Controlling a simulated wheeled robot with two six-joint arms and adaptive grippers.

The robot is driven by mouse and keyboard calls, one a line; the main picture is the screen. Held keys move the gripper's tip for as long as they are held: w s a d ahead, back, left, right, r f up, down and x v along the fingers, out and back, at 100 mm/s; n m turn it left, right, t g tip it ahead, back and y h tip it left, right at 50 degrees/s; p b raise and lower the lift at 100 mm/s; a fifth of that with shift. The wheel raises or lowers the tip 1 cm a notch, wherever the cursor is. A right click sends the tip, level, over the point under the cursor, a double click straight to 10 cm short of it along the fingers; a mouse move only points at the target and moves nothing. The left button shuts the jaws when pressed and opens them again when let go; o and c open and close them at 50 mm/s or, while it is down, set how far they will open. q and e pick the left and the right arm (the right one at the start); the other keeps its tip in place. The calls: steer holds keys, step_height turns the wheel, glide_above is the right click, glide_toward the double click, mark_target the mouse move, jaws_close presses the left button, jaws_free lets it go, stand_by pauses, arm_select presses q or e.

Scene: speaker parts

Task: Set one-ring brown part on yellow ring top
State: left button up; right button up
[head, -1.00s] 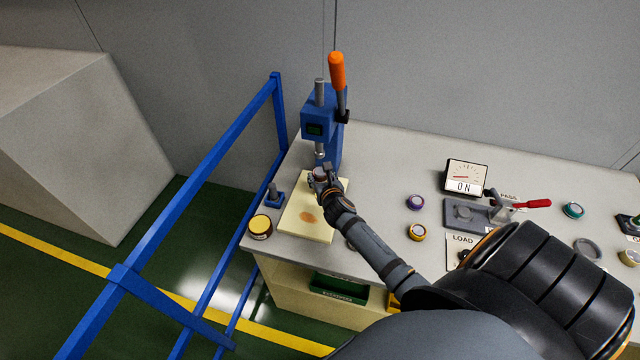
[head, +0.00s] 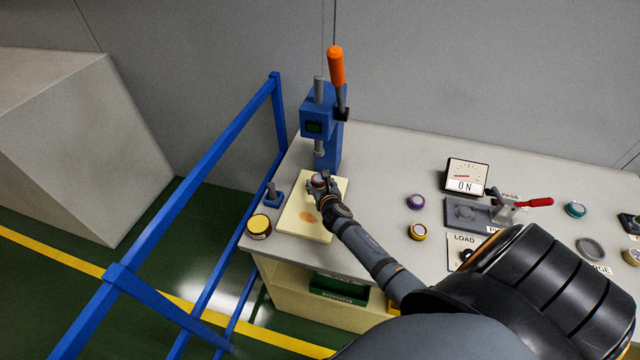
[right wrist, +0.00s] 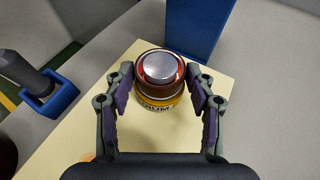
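The brown part (right wrist: 160,70), with a silver dome and a reddish ring on its top, is between the fingertips of my right gripper (right wrist: 160,76). The pads lie close against both its sides, so the gripper looks shut on it. Directly below it in the right wrist view is a yellow ring part (right wrist: 160,106) with dark lettering. The two look lined up; I cannot tell whether they touch. In the head view my right gripper (head: 322,187) is over the pale mat (head: 305,220), in front of the blue press. My left gripper is not in view.
The blue press (head: 318,125) with an orange handle stands just behind. A small blue stand (head: 273,198) and a yellow-sided jar (head: 259,227) are at left. Purple (head: 415,202) and yellow (head: 417,232) parts, a meter (head: 466,176) and a red-handled clamp (head: 500,210) are at right.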

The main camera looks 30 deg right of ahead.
steer(key=shift+o, duration=0.9)
steer(key=shift+r, duration=0.25)
steer(key=p+v, duration=0.1)
steer(key=v, duration=1.1)
steer(key=shift+f, duration=0.1)
